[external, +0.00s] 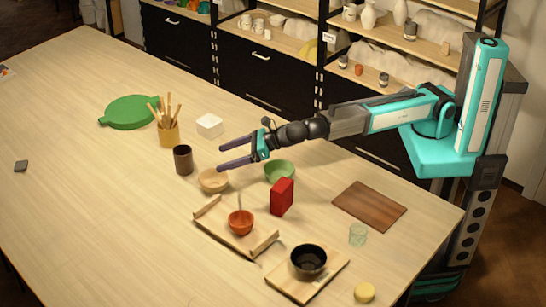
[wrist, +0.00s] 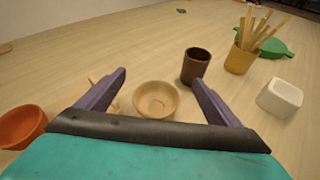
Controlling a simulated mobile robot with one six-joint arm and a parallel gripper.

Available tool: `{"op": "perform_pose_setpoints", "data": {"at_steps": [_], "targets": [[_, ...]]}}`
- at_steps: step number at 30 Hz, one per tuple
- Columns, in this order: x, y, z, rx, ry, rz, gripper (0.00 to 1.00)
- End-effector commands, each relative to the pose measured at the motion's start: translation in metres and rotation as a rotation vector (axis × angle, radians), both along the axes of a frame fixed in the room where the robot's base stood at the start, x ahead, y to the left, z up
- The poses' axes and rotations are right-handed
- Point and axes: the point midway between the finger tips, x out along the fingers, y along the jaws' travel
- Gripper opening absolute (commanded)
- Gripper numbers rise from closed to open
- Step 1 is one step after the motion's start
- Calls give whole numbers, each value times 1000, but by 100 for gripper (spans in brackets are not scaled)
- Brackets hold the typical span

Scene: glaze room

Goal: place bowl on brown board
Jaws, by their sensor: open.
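The brown board (external: 369,206) lies flat and bare at the right of the table in the external view. A tan bowl (external: 214,180) stands upright on the table; in the wrist view the tan bowl (wrist: 157,98) appears between my fingers. A green bowl (external: 279,172) stands to its right, partly behind a red box. An orange bowl (external: 240,222) rests on a wooden tray, and a black bowl (external: 309,260) on a light board. My gripper (external: 222,157) is open and empty, above the table near the tan bowl; its fingers (wrist: 158,78) do not visibly touch it.
A dark brown cup (external: 183,160) stands close left of the tan bowl. The red box (external: 281,197), wooden tray (external: 207,207), light board (external: 330,281), clear glass (external: 358,235), white pot (external: 209,125) and tool holder (external: 168,135) are around. The left table is mostly clear.

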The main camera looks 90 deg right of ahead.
Motion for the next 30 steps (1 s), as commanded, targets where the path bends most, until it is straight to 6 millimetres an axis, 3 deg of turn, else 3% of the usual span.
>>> {"op": "perform_pose_setpoints", "data": {"at_steps": [13,30], "targets": [[17,-19,-4,556,138,-331,87],[22,-28,-7,1192,282,-819,87]]}}
